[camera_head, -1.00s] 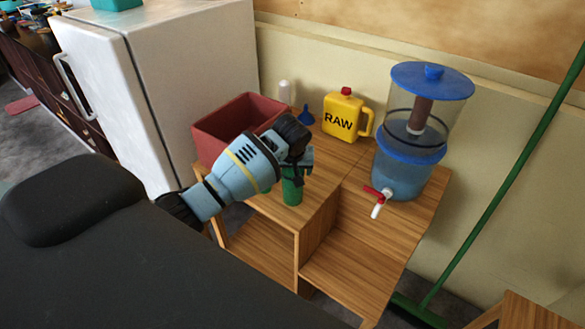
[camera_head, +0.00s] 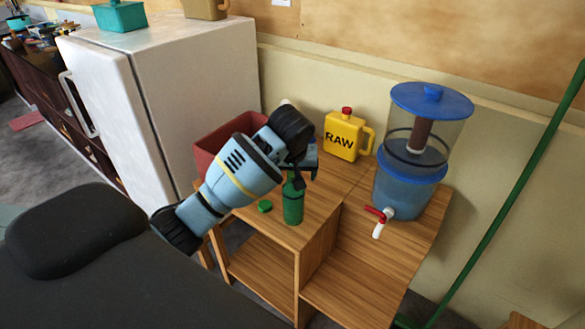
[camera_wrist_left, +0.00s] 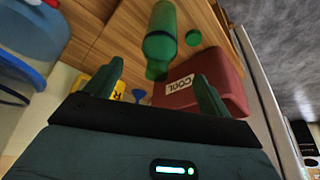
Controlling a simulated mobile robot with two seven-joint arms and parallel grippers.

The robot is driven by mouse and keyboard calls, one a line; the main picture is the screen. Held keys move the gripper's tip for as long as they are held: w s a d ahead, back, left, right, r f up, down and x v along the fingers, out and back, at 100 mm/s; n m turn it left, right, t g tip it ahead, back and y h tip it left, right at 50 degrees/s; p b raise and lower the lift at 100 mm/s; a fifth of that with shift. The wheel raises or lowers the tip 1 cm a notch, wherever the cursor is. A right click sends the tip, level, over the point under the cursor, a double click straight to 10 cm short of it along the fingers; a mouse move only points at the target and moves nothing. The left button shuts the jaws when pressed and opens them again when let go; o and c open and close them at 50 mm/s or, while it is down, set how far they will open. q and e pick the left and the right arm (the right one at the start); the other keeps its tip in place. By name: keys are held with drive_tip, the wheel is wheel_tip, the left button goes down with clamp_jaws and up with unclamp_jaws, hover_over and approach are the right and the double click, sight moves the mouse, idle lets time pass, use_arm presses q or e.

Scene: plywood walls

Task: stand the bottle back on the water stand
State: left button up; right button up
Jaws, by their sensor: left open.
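A green bottle (camera_head: 293,204) stands upright on the top of the wooden water stand (camera_head: 316,212), near its front edge. It also shows in the left wrist view (camera_wrist_left: 161,32), beyond the fingertips. My left gripper (camera_head: 302,172) is just above the bottle's top, with its fingers apart and nothing between them. In the left wrist view the two fingers (camera_wrist_left: 157,85) are spread, and the bottle's neck end points toward the gap. My arm hides part of the stand's left side. My right gripper is in no view.
A small green disc (camera_head: 264,206) lies left of the bottle. A red bin (camera_head: 215,141), a yellow RAW jug (camera_head: 345,137) and a blue water dispenser (camera_head: 409,190) with a tap stand around it. A white fridge (camera_head: 190,90) is at the left.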

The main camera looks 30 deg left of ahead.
use_arm(q)
drive_tip(key=shift+v, duration=1.3)
drive_tip(key=s+d+f+m+t+h, duration=0.1)
drive_tip(key=s+d+f+m, duration=0.2)
drive_tip(key=f, duration=0.4)
drive_tip(key=s+d+f+t+h, duration=0.1)
drive_tip(key=s+d+f, duration=0.25)
drive_tip(key=f, duration=0.45)
drive_tip(key=s+d+f+m+t+h, duration=0.1)
drive_tip(key=s+d+f+m, duration=0.1)
drive_tip(key=s+f, duration=0.35)
drive_tip(key=s+d+f+m+t, duration=0.1)
drive_tip(key=s+f, duration=0.1)
drive_tip(key=s, duration=0.4)
drive_tip(key=s+d+f+m, duration=0.1)
drive_tip(key=s+f, duration=0.2)
drive_tip(key=s, duration=0.3)
drive_tip(key=s+f+m+t+h, duration=0.1)
drive_tip(key=s+f, duration=0.2)
drive_tip(key=s, duration=0.3)
drive_tip(key=shift+s+d+t, duration=0.3)
drive_tip(key=shift+s+d, duration=0.05)
drive_tip(key=shift+d, duration=0.05)
